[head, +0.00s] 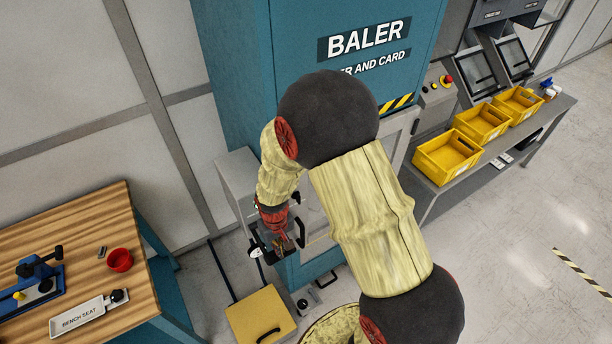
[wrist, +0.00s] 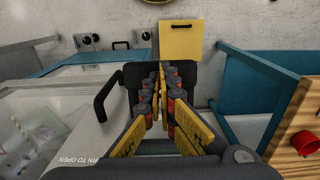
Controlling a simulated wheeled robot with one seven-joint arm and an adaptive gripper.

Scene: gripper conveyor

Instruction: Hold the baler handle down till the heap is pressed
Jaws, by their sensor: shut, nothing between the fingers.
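The blue baler (head: 240,60) stands at the back centre, with its name on the front. My gripper (head: 283,245) is low in front of its left side, pointing down, shut and empty. In the wrist view my gripper (wrist: 158,85) shows its fingers with yellow pads and nothing between them. A black loop handle (wrist: 106,96) is on the baler's pale door, left of the fingers and apart from them. A grey housing (head: 238,178) sits on the baler's left side. I cannot tell which part is the press handle. My arm covers much of the front, and the heap cannot be made out.
A wooden bench (head: 80,245) with a red cup (head: 119,260) and a blue clamp stands at left. A yellow panel with a black handle (head: 260,316) is on the floor below my gripper. Yellow bins (head: 447,157) stand on a grey bench at right. Open floor lies at right.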

